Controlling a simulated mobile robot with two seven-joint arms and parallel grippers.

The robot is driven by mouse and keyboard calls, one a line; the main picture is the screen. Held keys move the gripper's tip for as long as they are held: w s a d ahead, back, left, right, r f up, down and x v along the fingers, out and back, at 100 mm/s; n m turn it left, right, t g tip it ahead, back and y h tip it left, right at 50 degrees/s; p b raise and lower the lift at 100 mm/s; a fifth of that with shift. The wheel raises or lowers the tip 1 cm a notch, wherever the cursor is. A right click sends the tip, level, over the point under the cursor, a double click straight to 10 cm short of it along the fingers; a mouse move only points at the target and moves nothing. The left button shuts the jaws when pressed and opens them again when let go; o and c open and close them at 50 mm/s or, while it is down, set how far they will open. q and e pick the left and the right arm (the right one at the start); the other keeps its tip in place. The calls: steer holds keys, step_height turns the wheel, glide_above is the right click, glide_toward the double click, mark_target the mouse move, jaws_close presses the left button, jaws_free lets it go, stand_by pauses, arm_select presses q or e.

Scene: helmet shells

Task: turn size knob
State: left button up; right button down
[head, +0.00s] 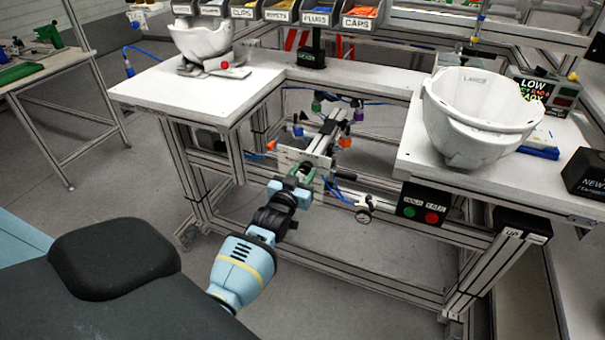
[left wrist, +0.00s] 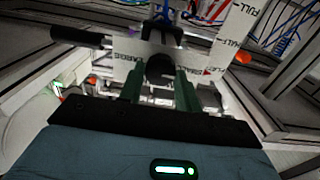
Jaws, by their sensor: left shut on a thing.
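The size knob (left wrist: 159,67) is a dark round knob on the front of a white labelled plate (left wrist: 125,72). In the left wrist view it sits between the two green fingers of my left gripper (left wrist: 160,80), which is shut on it. In the head view the plate (head: 291,156) shows under the bench, between the two worktops. My left gripper (head: 303,174) reaches it from the front and hides the knob there. The knob's exact angle cannot be told. My right gripper is not in view.
A white helmet shell (head: 480,115) stands on the right worktop and another (head: 200,42) on the left. A button box (head: 423,204) and a small gauge (head: 363,216) are right of my gripper. Frame legs and blue hoses surround the plate. Floor in front is open.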

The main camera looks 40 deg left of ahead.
arm_select(q)
steer(key=o, duration=1)
steer(key=shift+c, duration=0.2)
steer(key=v, duration=0.7)
steer(key=shift+s, duration=0.4)
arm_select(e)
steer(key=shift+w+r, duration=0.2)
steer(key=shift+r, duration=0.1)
arm_select(q)
steer(key=shift+d, duration=0.1)
